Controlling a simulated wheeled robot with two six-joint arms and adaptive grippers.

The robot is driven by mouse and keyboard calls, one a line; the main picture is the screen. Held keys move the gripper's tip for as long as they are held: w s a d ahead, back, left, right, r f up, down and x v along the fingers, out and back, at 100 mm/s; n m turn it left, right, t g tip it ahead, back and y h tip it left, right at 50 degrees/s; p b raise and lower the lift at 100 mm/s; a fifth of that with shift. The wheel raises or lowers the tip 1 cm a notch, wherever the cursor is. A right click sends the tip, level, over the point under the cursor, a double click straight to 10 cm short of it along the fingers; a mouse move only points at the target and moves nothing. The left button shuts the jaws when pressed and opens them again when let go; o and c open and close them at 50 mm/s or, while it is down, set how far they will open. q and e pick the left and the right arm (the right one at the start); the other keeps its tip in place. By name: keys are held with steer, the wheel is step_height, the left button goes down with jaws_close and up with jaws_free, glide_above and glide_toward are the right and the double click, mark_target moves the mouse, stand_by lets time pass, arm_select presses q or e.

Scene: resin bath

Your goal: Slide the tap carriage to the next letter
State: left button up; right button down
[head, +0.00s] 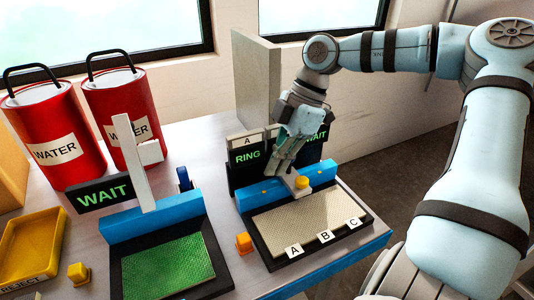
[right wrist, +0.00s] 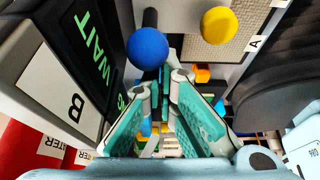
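The right-hand station has a beige textured plate (head: 310,213) in a black tray, with letter tags A (head: 293,251), B (head: 325,237) and C (head: 353,223) along its front. A blue rail (head: 255,198) runs behind the plate. A yellow knob (head: 302,182) sits by the rail; it also shows in the right wrist view (right wrist: 219,25). I cannot tell which letter it lines up with. A blue ball on a dark stem (right wrist: 148,47) is just beyond my right fingertips. My right gripper (right wrist: 163,85) is parted and empty above the rail. My left gripper is out of view.
Behind the rail stand a RING display (head: 247,157) and a partly hidden WAIT display. A grey upright panel (head: 256,80) is behind them. The left station has a green plate (head: 167,263) and a white post (head: 133,165). Red water buckets (head: 55,135) and a yellow reject tray (head: 30,250) stand left.

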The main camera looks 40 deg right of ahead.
steer(key=shift+w+a, duration=0.2)
steer(key=shift+a, duration=0.35)
step_height(320, 180, up, 9)
steer(key=p, duration=0.7)
